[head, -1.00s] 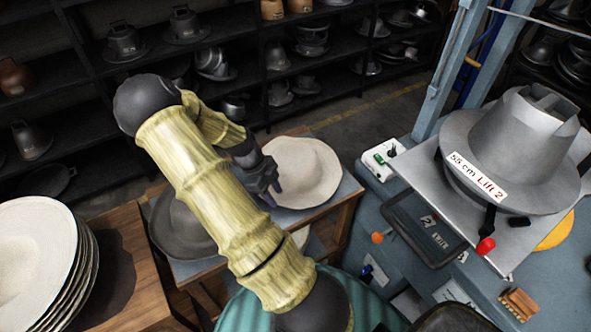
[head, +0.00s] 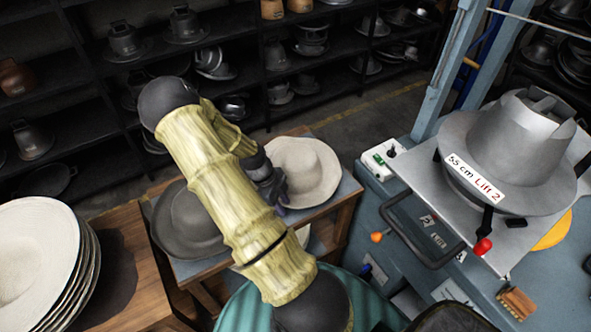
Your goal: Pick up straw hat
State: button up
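A cream straw hat (head: 304,172) with a wide uneven brim lies crown up on the small table (head: 347,190) in the middle. My gripper (head: 281,207) is at the left edge of its brim, partly in front of it. I cannot tell whether they touch. The fingers are small and dark, and their opening does not show. A dark grey hat (head: 187,222) lies on the same table to the left, partly behind my arm. A stack of cream hats (head: 38,262) stands on the wooden table at the left.
The blue press (head: 480,262) with a grey metal hat mould (head: 520,140) stands at the right, its black handle (head: 415,235) facing the small table. Dark shelves (head: 200,95) with several moulds line the back. Floor between them is clear.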

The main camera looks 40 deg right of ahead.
grip_shut()
jog(key=shift+r, duration=0.15)
notch_tip(320, 180, up, 10)
jog(key=shift+b, duration=0.3)
dwell(0.4)
